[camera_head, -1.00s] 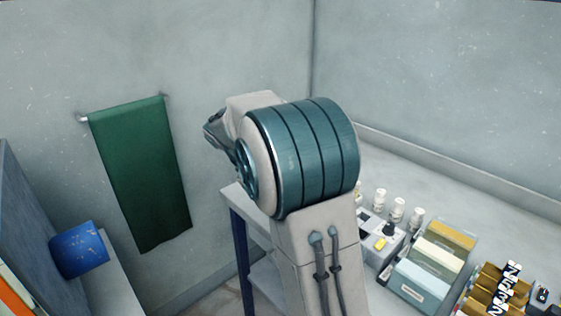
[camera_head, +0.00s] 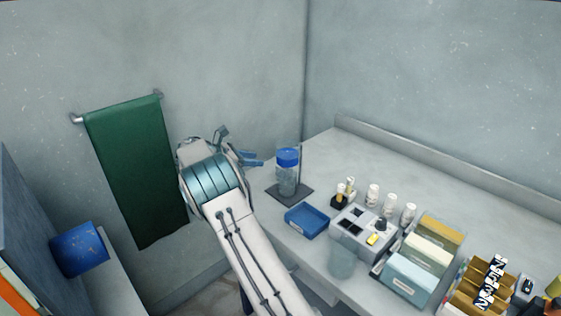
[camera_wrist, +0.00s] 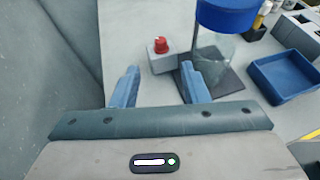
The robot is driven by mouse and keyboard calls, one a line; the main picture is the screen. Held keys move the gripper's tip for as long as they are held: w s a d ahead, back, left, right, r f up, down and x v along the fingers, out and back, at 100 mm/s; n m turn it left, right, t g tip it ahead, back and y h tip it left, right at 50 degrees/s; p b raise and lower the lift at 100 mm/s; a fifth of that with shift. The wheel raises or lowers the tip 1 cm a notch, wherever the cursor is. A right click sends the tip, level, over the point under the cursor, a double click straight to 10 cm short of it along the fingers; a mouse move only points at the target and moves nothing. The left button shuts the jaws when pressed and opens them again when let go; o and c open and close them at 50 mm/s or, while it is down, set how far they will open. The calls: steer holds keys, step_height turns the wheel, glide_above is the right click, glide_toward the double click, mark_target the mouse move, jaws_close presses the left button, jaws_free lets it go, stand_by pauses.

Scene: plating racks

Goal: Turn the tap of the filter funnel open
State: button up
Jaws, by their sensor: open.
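The filter funnel (camera_head: 288,180) is a clear cylinder with a blue upper part, upright on a stand with a dark base plate near the bench's back left corner. Its blue part (camera_wrist: 226,16) and clear body show in the wrist view, right of centre. Its tap cannot be made out. A red knob (camera_wrist: 160,46) on a small pale box is left of the funnel in the wrist view; I cannot tell whether it belongs to the funnel. My gripper (camera_wrist: 160,68) is open and empty, with its blue fingers pointing toward the knob. In the head view my gripper (camera_head: 252,160) is left of the funnel.
A blue tray (camera_head: 306,221) lies in front of the funnel. A grey device (camera_head: 362,232), white bottles, a clear beaker (camera_head: 342,260) and file boxes (camera_head: 412,277) stand to the right. A green towel (camera_head: 137,170) hangs on the wall. The bench behind the bottles is clear.

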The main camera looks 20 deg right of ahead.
mark_target(283, 161)
steer(key=p+x, duration=0.1)
steer(key=x, duration=1)
steer(key=shift+d+f+p, duration=0.2)
steer(key=shift+d+p, duration=0.1)
steer(key=shift+p, duration=0.05)
steer(key=shift+c, duration=0.3)
jaws_close()
